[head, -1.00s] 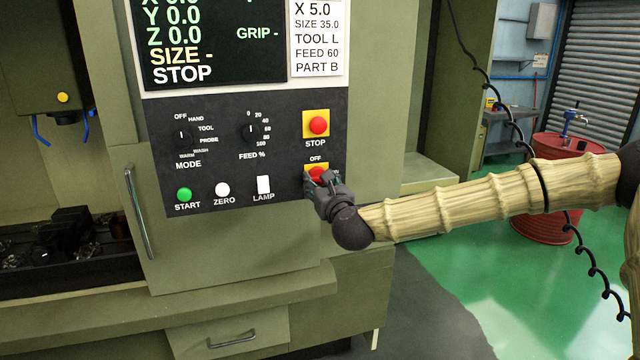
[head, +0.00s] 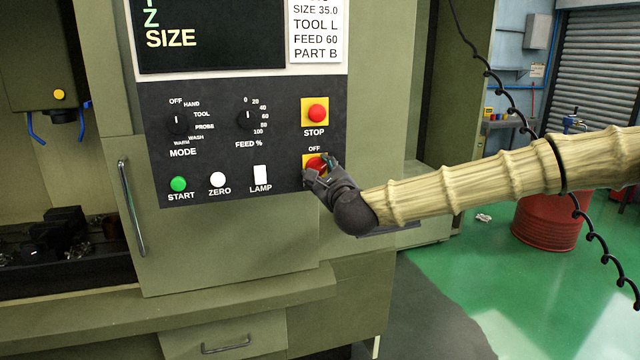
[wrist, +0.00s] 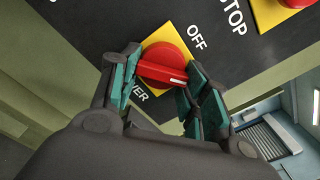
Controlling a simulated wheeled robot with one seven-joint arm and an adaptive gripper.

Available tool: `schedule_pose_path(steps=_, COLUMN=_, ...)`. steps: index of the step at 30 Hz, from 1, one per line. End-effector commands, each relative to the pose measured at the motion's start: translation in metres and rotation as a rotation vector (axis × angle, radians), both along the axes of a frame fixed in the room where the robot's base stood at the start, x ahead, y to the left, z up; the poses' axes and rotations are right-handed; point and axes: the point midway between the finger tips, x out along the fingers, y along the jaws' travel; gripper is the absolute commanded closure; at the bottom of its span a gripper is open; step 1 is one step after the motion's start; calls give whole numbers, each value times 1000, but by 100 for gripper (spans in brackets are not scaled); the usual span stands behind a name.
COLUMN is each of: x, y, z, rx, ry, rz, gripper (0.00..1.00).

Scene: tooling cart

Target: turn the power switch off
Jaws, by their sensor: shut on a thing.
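The power switch is a red rotary knob (head: 317,163) on a yellow plate at the lower right of the black control panel (head: 220,105). The word OFF is printed above it. My gripper (head: 317,174) reaches in from the right and covers part of the knob. In the wrist view, my gripper (wrist: 158,85) has its teal-padded fingers on either side of the red knob (wrist: 160,66), shut on its bar. The white mark at the bar's right end points between the panel's right side and the OFF label.
A red stop button (head: 317,113) on a yellow plate sits just above the switch. A mode dial, feed dial, green start button (head: 178,184), white zero button and lamp switch (head: 260,175) lie to the left. A red drum (head: 548,222) stands behind my arm.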

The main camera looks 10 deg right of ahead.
Motion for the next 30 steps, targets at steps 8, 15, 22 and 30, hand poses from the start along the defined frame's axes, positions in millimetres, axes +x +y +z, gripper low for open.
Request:
schedule_pose_path(steps=8, x=0, y=-1, z=-1, rx=-261, ry=-35, rz=-1, gripper=78)
schedule_pose_path(steps=15, x=1, y=-3, z=1, rx=-486, ry=-64, rz=-2, gripper=78)
schedule_pose_path(steps=22, x=1, y=-4, z=4, rx=-681, ry=-90, rz=-2, gripper=78)
schedule_pose_path(steps=30, x=1, y=-4, z=5, rx=-846, ry=-110, rz=-1, gripper=78)
